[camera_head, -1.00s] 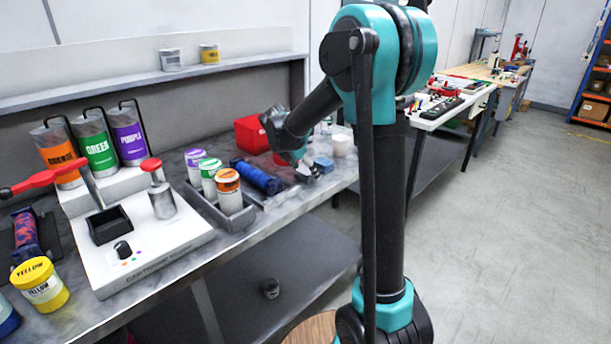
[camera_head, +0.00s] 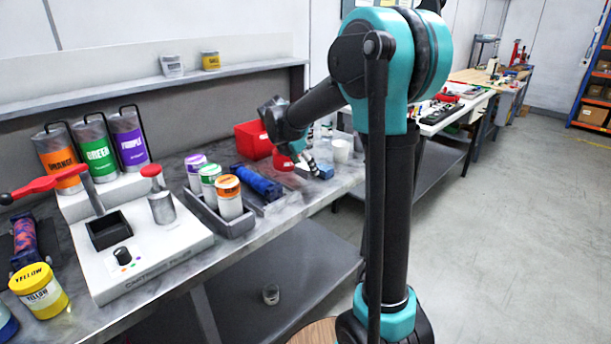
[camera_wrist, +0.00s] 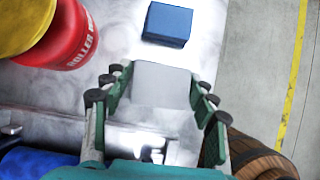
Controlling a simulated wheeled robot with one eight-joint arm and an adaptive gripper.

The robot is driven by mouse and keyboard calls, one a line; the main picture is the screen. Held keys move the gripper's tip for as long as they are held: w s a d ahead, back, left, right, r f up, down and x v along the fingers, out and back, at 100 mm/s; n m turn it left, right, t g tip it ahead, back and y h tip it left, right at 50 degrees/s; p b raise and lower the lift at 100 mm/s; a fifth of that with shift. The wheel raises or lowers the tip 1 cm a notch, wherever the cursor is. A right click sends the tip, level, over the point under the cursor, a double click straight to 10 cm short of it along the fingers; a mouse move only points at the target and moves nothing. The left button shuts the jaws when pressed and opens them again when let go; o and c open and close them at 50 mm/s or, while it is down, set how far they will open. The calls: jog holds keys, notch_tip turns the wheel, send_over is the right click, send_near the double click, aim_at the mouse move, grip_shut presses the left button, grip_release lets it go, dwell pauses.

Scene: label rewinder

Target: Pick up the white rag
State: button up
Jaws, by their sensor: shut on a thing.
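The white rag (camera_wrist: 162,85) shows in the wrist view as a pale, flat, roughly square piece between the fingers. My gripper (camera_wrist: 155,92) is shut on it, with a finger at each side. In the head view my gripper (camera_head: 308,162) is over the far right part of the grey bench, close to a small blue block (camera_head: 322,170). The rag is too small to make out clearly there. The blue block also shows in the wrist view (camera_wrist: 167,24), just beyond the rag and apart from it.
A red roller container (camera_wrist: 68,38) is left of the fingers. A blue roller (camera_head: 257,182), a red bin (camera_head: 254,139) and a white cup (camera_head: 341,151) are around my gripper. The holder with paint jars (camera_head: 232,222) is further left. The bench's front edge is near.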

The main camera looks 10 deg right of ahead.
aim_at(305, 165)
notch_tip(305, 165, up, 16)
dwell(0.4)
